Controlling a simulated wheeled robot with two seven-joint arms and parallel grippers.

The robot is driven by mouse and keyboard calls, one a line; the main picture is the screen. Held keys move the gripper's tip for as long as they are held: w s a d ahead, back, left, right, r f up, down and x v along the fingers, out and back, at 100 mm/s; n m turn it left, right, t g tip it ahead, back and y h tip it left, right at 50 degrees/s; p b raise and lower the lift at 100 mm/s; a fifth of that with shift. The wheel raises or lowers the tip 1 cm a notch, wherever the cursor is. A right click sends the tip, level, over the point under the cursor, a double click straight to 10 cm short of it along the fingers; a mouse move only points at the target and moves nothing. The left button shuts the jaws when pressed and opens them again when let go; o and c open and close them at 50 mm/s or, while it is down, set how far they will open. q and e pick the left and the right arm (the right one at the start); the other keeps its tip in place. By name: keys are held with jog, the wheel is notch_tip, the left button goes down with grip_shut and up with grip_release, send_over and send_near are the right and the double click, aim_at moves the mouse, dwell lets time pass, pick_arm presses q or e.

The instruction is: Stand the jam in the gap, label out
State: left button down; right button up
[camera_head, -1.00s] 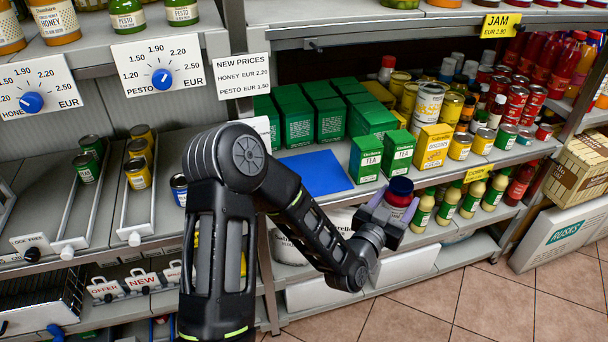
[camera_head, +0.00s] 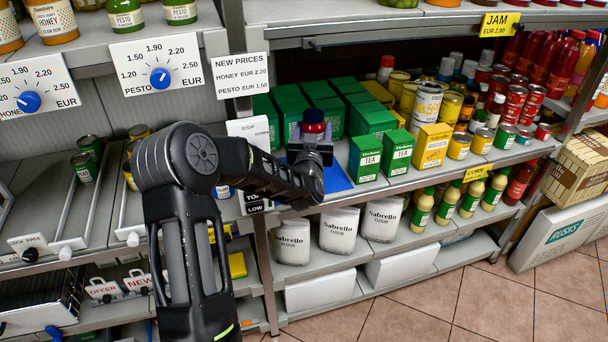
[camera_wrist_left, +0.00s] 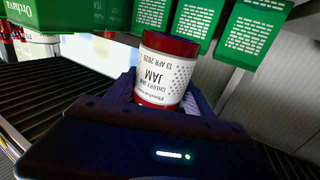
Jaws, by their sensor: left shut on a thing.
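My left gripper (camera_head: 311,140) is shut on a jam jar (camera_head: 313,117) with a red lid, over the blue mat (camera_head: 338,176) on the middle shelf. The jar looks upright, in front of the green tea boxes. In the left wrist view the jar (camera_wrist_left: 168,72) sits between the fingers, its white cherry jam label facing the camera. Its lettering appears upside down there, like that on the tea boxes. I cannot tell whether the jar touches the shelf. My right gripper is not in view.
Green tea boxes (camera_head: 364,158) stand right of the mat, and more stand behind the jar (camera_head: 326,118). The JAM price tag (camera_head: 499,24) hangs on the shelf above. Flour bags (camera_head: 339,229) stand below.

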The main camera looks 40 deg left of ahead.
pick_arm(q)
notch_tip(320, 180, down, 6)
jog(key=shift+r, duration=0.15)
dwell(0.4)
notch_tip(320, 180, down, 4)
jog(key=shift+p, duration=0.3)
jog(key=shift+f, duration=0.25)
jog(key=shift+c, duration=1.9)
grip_release()
